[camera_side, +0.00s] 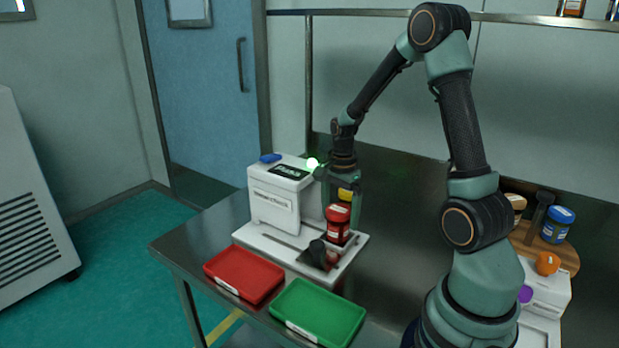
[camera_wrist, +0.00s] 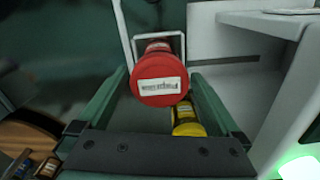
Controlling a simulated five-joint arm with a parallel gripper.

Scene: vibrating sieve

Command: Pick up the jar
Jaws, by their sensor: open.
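A red jar (camera_side: 338,226) with a red lid stands upright on the white base of the sieve machine (camera_side: 273,208), at its right side. In the wrist view the labelled red lid (camera_wrist: 160,80) faces the camera. My gripper (camera_side: 342,203) points down over the jar and is open. In the wrist view its green fingers lie to the left and right of the lid, and I cannot tell whether they touch the jar. A yellow-lidded item (camera_wrist: 187,124) shows beside the red lid, near the right finger.
A red tray (camera_side: 244,274) and a green tray (camera_side: 318,312) lie in front. A blue jar (camera_side: 557,225) stands on a round wooden board at the right.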

